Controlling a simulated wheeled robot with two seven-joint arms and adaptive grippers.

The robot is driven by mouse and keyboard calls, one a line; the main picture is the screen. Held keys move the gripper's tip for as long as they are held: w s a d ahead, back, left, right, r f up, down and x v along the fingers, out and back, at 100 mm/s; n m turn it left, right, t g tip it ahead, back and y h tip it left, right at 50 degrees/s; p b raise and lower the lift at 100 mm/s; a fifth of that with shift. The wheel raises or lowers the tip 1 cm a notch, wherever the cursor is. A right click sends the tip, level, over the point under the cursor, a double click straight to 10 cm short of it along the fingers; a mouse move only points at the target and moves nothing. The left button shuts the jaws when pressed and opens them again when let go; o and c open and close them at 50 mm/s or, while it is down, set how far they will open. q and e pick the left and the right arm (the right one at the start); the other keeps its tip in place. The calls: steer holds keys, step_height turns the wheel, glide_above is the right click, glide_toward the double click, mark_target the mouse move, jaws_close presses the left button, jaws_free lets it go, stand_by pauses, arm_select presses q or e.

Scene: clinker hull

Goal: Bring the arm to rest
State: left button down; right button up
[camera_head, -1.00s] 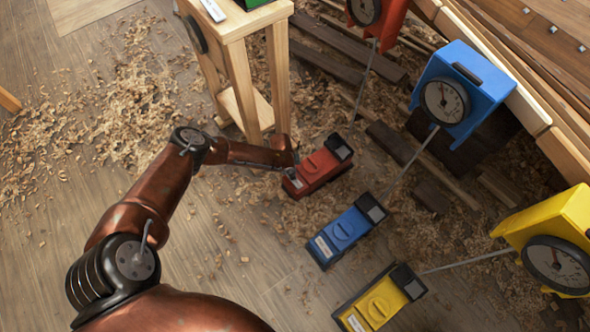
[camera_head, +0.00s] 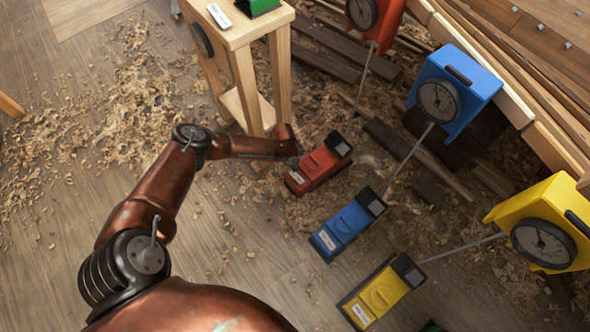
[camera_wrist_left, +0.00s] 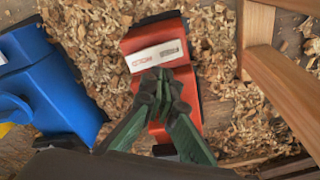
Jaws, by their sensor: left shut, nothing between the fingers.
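My left arm comes in from the lower left in the head view and reaches toward the red box (camera_head: 318,168) on the floor. The left gripper (camera_head: 294,160) is at that box's near left end, small and partly hidden in this view. In the left wrist view the gripper's green fingers (camera_wrist_left: 163,88) are shut and empty. They are over the red box (camera_wrist_left: 158,42), beside its white label (camera_wrist_left: 157,56). Whether they touch it I cannot tell. My right gripper is not in view.
A wooden stand (camera_head: 244,75) is close behind the arm. Blue (camera_head: 346,226) and yellow (camera_head: 380,294) floor boxes lie to the right, joined by lines to dial boxes, blue (camera_head: 462,84) and yellow (camera_head: 555,205). Shavings cover much of the floor; the lower left is clearer.

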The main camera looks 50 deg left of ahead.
arm_select(q)
steer(key=shift+r, duration=0.6)
